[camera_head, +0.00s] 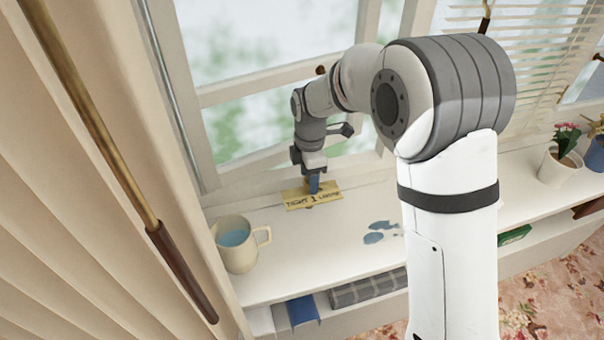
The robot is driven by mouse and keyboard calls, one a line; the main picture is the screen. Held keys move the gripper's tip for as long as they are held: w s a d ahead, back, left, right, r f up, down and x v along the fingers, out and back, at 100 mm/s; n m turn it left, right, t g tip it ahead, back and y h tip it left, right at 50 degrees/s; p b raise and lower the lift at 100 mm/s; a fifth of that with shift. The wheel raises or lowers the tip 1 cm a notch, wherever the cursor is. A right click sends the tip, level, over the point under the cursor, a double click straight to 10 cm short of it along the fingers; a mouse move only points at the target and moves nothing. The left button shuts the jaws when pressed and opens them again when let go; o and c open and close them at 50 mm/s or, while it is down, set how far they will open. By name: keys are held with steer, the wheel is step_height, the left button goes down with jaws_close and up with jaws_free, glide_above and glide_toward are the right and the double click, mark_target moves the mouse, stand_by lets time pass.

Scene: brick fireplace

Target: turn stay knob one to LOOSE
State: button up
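A yellow label (297,203) lies on the white window sill and reads "TIGHT 1 LOOSE", with part of the last word small and hard to read. My gripper (314,186) points down just above the middle of this label, in front of the window frame. A small blue piece shows at its tip; I cannot tell whether it is a finger or part of the knob. The stay knob itself is hidden or not clearly visible there. My arm comes in from the right and covers part of the window and sill.
A cream mug (262,238) of blue liquid stands left of the label. A blue puddle (381,232) lies to the right. Flower pots (556,168) stand far right. A curtain (60,200) and a hanging wooden-handled rod (185,272) fill the left. Books (368,288) sit below the sill.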

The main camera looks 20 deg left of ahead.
steer(key=shift+r, duration=0.15)
step_height(320, 180, up, 8)
steer(key=shift+f, duration=0.2)
stand_by(0.6)
steer(key=s+d+r+m, duration=0.2)
steer(key=d+m, duration=0.2)
steer(key=d, duration=0.2)
steer(key=s+d+r+m, duration=0.1)
steer(key=d+r+m, duration=0.15)
steer(key=d, duration=0.35)
steer(key=s+d+f+m+t, duration=0.1)
steer(key=s+d+m+t, duration=0.1)
steer(key=s+d+m, duration=1.5)
steer(key=shift+s+d+f+m+t, duration=0.2)
steer(key=shift+m+t, duration=0.1)
steer(key=shift+m, duration=0.15)
steer(key=shift+w, duration=0.1)
